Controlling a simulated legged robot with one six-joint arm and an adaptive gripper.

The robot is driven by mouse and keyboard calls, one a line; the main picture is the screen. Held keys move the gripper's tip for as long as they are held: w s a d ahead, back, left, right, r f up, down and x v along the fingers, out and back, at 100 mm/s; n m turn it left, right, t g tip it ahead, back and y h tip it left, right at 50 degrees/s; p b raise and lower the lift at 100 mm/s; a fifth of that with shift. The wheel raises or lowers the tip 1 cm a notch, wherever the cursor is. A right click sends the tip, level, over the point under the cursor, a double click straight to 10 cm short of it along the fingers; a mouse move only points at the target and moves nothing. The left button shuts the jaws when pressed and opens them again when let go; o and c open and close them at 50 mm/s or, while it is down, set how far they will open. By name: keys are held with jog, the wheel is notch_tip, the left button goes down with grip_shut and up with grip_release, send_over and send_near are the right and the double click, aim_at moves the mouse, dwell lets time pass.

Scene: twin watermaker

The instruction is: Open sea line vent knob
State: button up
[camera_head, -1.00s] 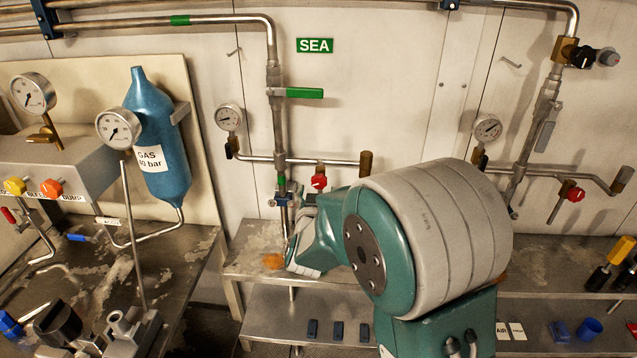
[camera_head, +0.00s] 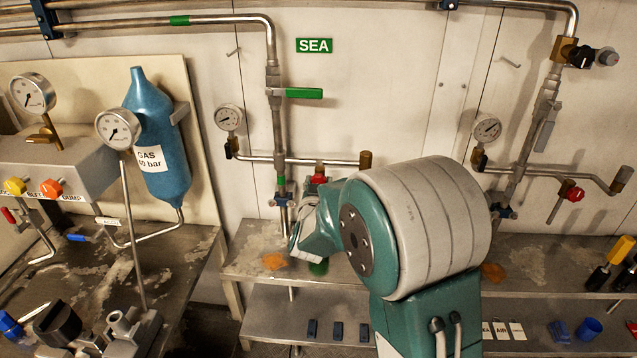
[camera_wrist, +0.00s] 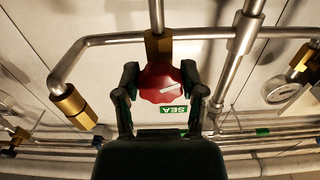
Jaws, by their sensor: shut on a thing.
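The red vent knob (camera_wrist: 160,84) sits under a brass fitting on the pipe in the wrist view, with a slanted white mark on its face. In the head view the red knob (camera_head: 319,179) shows below the sea line pipe. My gripper (camera_wrist: 160,76) has one dark finger on each side of the knob and is shut on it. The green SEA sign (camera_head: 314,45) is on the wall above.
A green-handled valve (camera_head: 303,93) is on the vertical pipe above. A pressure gauge (camera_head: 228,117) stands left of that pipe. A brass pipe end (camera_head: 366,161) lies right of the knob. A metal bench (camera_head: 250,250) is below.

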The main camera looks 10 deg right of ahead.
jog(key=shift+a+m, duration=0.1)
jog(key=shift+m, duration=0.3)
jog(key=o, duration=1.2)
jog(key=shift+c, duration=0.2)
jog(key=v, duration=1.2)
